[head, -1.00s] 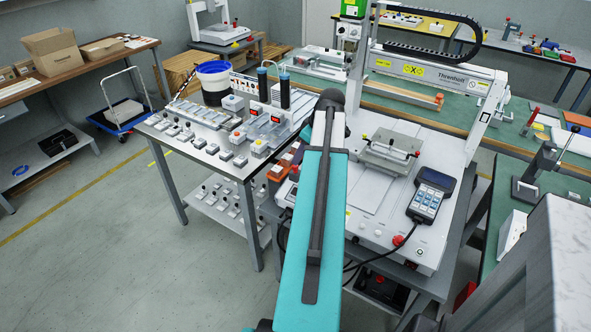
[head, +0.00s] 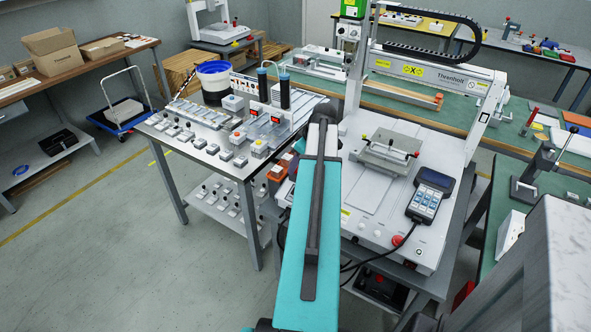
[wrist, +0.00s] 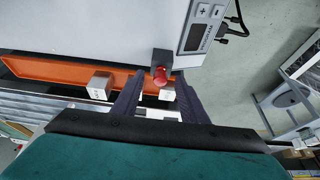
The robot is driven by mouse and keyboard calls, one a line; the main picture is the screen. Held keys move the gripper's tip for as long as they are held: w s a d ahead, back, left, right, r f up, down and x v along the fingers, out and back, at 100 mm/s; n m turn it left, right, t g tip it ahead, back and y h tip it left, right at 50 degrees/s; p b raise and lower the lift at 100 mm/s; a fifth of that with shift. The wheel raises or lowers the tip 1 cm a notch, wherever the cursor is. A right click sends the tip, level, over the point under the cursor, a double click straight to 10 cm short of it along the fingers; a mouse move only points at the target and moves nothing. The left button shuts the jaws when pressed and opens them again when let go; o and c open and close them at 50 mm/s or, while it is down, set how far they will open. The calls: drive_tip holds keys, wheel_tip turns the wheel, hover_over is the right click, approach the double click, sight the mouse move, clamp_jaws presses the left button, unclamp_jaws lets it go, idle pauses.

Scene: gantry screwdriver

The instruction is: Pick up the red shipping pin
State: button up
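In the wrist view a small round red piece (wrist: 160,75), which looks like the red shipping pin, stands out from a dark block on the edge of a white housing (wrist: 110,30). My gripper (wrist: 157,82) is open, its two dark fingers pointing toward the block. The red piece lies between the fingertip directions, near the tips; I cannot tell whether they touch it. In the head view my teal arm hides the gripper and this spot.
An orange tray (wrist: 45,72) runs along the housing, with small white numbered blocks (wrist: 98,86) near it. A display panel (wrist: 203,25) is on the housing. In the head view the white gantry machine (head: 370,220) stands right of my arm, with a handheld pendant (head: 425,203) on it.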

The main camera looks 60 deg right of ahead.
idle(0.4)
clamp_jaws()
drive_tip(key=shift+r, duration=0.15)
drive_tip(key=shift+r+b, duration=0.3)
drive_tip(key=shift+r, duration=1.15)
drive_tip(key=shift+s+a+r, duration=0.15)
drive_tip(key=shift+s+a, duration=0.05)
drive_tip(key=shift+s, duration=0.05)
drive_tip(key=s+a+b, duration=0.1)
drive_tip(key=s+a, duration=0.3)
drive_tip(key=s, duration=0.2)
drive_tip(key=s+a+r, duration=0.1)
drive_tip(key=s+a, duration=0.2)
drive_tip(key=s, duration=0.4)
drive_tip(key=shift+s+a+r+b, duration=0.2)
drive_tip(key=shift+a+r+b, duration=0.05)
drive_tip(key=shift+a+b, duration=0.1)
drive_tip(key=shift+r, duration=0.15)
drive_tip(key=shift+r+p, duration=1.95)
drive_tip(key=shift+r, duration=0.4)
